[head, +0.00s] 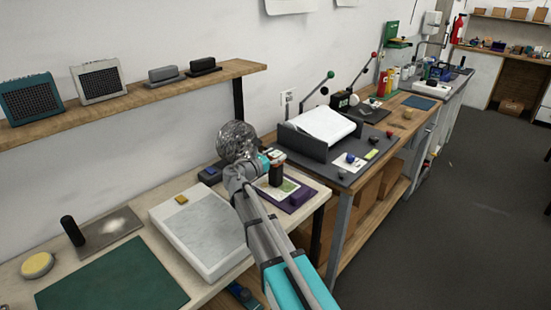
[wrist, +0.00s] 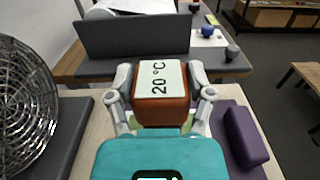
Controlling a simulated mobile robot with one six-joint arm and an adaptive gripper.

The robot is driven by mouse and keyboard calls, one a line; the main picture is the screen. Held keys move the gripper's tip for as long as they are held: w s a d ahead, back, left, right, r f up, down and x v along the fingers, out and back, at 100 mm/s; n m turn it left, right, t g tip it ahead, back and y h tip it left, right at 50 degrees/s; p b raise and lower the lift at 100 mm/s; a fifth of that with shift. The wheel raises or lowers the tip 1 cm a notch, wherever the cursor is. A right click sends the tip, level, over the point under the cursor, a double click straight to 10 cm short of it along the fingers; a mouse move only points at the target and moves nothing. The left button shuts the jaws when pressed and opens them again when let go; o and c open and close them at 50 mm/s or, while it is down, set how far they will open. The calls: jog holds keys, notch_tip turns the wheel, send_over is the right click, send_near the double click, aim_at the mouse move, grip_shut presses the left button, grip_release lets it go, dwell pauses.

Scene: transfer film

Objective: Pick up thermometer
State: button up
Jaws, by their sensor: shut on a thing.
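In the head view the thermometer (head: 277,174) shows as a dark reddish block at the end of my gripper (head: 272,166), above the right end of the near bench. Part of its lower body is hidden, and I cannot tell whether its base touches the surface below.
A round metal fan (head: 237,141) stands close on the left. A purple mat (head: 298,207) with a purple block (head: 301,195) lies on the right. Behind is a grey tray (head: 300,142) with paper. A white slab (head: 205,230) and green mat (head: 115,280) lie on the near bench.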

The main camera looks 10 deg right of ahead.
jog(key=shift+r+p, duration=1.45)
jog(key=shift+r, duration=0.1)
jog(key=s+a+r+p, duration=0.3)
jog(key=s+r+p, duration=0.6)
jog(key=s, duration=0.4)
jog(key=shift+s+r+p, duration=0.35)
jog(key=shift+a, duration=0.1)
